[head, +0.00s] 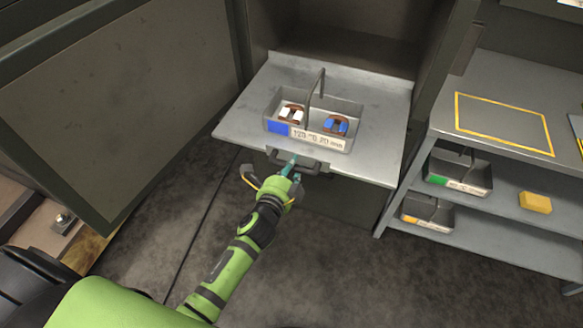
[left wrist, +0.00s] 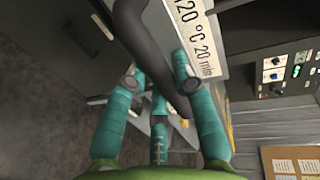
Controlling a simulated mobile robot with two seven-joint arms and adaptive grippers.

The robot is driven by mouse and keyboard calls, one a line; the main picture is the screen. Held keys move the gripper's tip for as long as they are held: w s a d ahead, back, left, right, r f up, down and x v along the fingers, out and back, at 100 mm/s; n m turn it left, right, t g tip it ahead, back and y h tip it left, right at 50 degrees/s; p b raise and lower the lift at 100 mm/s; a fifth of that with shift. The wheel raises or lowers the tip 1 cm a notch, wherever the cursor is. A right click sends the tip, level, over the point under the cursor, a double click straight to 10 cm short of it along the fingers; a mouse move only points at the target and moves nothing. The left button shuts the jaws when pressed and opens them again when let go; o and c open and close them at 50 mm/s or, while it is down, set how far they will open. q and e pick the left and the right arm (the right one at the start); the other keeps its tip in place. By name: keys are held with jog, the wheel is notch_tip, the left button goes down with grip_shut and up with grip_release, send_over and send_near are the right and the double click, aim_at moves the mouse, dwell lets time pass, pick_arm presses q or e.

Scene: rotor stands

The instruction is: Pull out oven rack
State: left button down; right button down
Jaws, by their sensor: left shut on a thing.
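The oven rack (head: 240,118) is a flat grey metal shelf that sticks out of the dark oven (head: 340,50). Its dark bar handle (head: 312,166) is on the front edge. My left gripper (head: 289,165) is at this handle, with its teal fingers shut on it. In the left wrist view the teal fingers (left wrist: 158,85) are on both sides of the dark curved handle (left wrist: 150,45). A grey tray (head: 310,112) with an upright handle stands on the rack and holds parts with white and blue pieces. Its label reads 120 °C 20 min. My right gripper is out of view.
The oven door (head: 120,100) stands open on the left. A grey shelf unit (head: 500,85) on the right has a yellow-outlined area on top. It holds a green-marked tray (head: 458,175), an orange-marked tray (head: 427,212) and a yellow block (head: 535,202). The floor before the rack is clear.

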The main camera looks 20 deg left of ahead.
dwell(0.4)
pick_arm(q)
jog(key=c, duration=1)
grip_release()
jog(key=v, duration=1.2)
